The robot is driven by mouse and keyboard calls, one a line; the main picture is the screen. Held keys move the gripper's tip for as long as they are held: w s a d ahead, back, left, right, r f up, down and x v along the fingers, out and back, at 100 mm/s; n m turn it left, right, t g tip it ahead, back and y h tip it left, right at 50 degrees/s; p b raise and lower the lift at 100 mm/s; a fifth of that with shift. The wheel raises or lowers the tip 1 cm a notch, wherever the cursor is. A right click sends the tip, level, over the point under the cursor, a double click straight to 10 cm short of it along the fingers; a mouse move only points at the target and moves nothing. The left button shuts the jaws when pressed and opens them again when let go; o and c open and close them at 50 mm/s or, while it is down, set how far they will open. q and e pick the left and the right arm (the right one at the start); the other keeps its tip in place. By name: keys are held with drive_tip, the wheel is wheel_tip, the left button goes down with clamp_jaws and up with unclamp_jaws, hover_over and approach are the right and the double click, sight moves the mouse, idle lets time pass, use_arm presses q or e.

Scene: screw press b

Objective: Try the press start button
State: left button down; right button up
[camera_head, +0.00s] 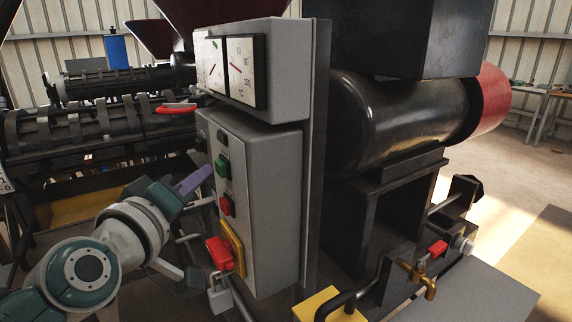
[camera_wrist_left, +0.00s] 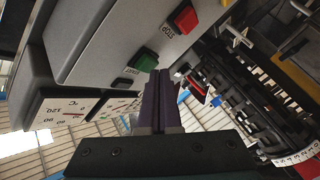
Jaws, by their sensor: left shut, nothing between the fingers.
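The grey control box (camera_head: 265,215) of the press has a green button (camera_head: 221,166) on its face, with a red button (camera_head: 227,205) below it. In the left wrist view the green button (camera_wrist_left: 146,61) has a small label beside it, and the red button (camera_wrist_left: 186,19) has a label reading STOP. My left gripper (camera_head: 207,173), with purple fingers, is shut and empty just left of the green button. In the wrist view its fingertips (camera_wrist_left: 160,76) point close to that button; I cannot tell if they touch it. My right gripper is not in view.
Two dial gauges (camera_head: 241,70) sit above the box. Below the buttons are a red switch (camera_head: 219,252) on a yellow plate and a padlock (camera_head: 219,297). Dark ribbed press barrels (camera_head: 85,130) are at the left.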

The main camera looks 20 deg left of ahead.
use_arm(q)
drive_tip(key=shift+w+d, duration=0.3)
drive_tip(key=shift+w, duration=0.05)
idle(0.7)
idle(0.4)
drive_tip(key=shift+s+a, duration=0.55)
drive_tip(key=shift+s, duration=0.1)
drive_tip(key=shift+s+a+p, duration=0.3)
drive_tip(key=shift+s+a, duration=1.35)
drive_tip(key=shift+s, duration=0.25)
